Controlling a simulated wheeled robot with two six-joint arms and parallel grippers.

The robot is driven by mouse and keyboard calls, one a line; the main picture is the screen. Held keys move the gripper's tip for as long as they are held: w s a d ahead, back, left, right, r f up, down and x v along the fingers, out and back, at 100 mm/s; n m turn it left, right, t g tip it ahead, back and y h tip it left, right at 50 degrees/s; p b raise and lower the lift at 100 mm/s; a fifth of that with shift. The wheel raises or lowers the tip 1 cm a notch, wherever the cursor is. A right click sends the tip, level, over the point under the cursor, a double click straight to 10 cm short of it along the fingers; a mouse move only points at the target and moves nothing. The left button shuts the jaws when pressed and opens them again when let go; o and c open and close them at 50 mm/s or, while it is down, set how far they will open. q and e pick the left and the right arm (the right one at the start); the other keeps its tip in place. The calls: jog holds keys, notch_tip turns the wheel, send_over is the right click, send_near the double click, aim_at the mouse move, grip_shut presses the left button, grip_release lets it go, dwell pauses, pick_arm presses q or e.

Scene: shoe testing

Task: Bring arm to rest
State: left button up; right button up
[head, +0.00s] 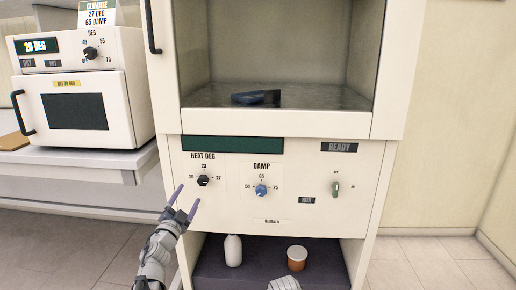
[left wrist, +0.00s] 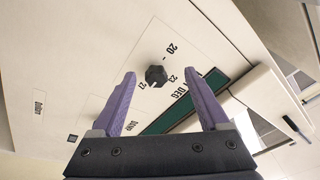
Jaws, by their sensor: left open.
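My left gripper (head: 185,200) is open and empty, with its two purple fingers pointing up just below and left of the black HEAT DEG knob (head: 203,180) on the white cabinet's panel. In the left wrist view the same black knob (left wrist: 156,75) shows between the open fingers and beyond their tips, apart from them. The left forearm comes up from the bottom of the head view, in front of the cabinet. My right gripper is not seen.
A dark shoe-like item (head: 256,97) lies in the chamber above. A white oven (head: 84,105) stands left.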

pick_arm(q)
jog(key=s+d+f+n+g+y, duration=0.3)
jog(key=s+d+f+n+g, duration=0.15)
jog(key=f, duration=0.45)
jog(key=s+d+f+n+g+y, duration=0.35)
jog(key=f+n+g, duration=0.2)
jog(key=f, duration=0.25)
jog(key=s+d+f+m+g+h, duration=0.1)
jog(key=s+d+f+g, duration=0.25)
jog(key=s, duration=0.35)
jog(key=s+d+f+m+g+h, duration=0.1)
jog(key=s+d+f+g, duration=0.2)
jog(key=s, duration=0.4)
jog(key=s+d+f+g+h, duration=0.1)
jog(key=s+d+f+g, duration=0.15)
jog(key=s+d, duration=0.35)
notch_tip(320, 180, up, 35)
jog(key=s+g+p, duration=0.1)
jog(key=s+p, duration=0.1)
jog(key=p, duration=3.3)
jog(key=shift+s, duration=0.2)
